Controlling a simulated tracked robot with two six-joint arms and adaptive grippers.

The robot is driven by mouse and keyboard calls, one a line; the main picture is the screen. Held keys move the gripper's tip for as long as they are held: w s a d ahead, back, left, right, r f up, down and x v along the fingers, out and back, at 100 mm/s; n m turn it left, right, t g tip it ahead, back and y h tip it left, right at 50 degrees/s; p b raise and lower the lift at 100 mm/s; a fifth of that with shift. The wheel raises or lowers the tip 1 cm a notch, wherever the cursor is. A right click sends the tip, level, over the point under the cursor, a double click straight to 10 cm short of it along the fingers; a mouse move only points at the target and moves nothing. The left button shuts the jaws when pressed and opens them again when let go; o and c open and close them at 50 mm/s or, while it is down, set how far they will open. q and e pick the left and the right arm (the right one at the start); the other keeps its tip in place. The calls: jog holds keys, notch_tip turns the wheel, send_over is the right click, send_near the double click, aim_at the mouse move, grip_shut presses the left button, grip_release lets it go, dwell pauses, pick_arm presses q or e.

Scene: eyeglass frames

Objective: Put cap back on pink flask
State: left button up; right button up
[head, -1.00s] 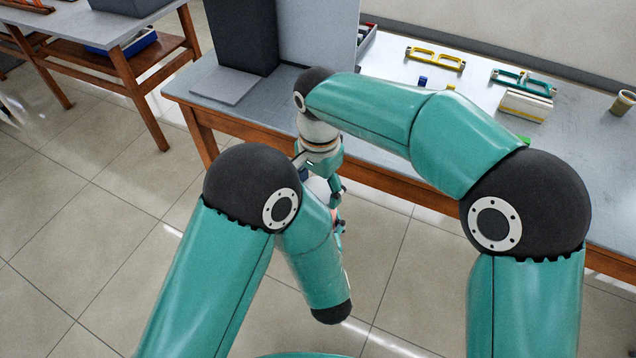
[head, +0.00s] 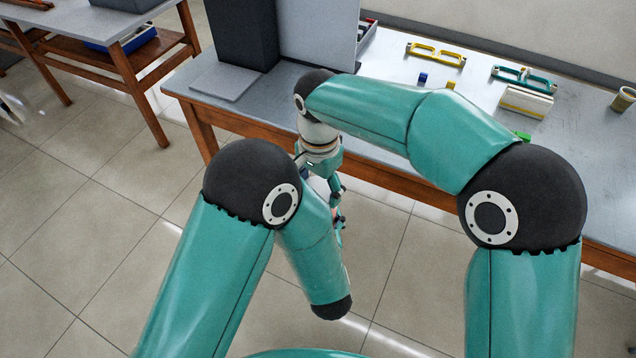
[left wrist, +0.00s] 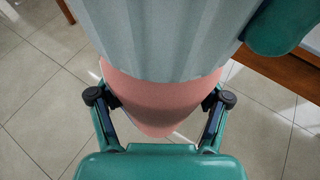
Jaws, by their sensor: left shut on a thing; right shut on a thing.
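The pink flask (left wrist: 155,120) is between the two fingers of my left gripper (left wrist: 160,99) in the left wrist view. My left gripper is shut on it. A pale grey ribbed piece, apparently the cap (left wrist: 165,40), covers the upper part of that view and overlaps the flask's far end; I cannot tell whether it is seated. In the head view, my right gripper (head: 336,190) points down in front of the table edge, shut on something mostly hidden. A small pink patch of the flask (head: 337,213) shows just below it. My left arm hides most of the left gripper there.
The grey-topped table (head: 400,95) runs behind the arms. Open tiled floor lies in front.

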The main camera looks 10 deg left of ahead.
jog(key=m, duration=0.3)
dwell(0.4)
jog(key=o, duration=1)
jog(key=shift+o, duration=0.2)
jog(key=shift+r, duration=2.25)
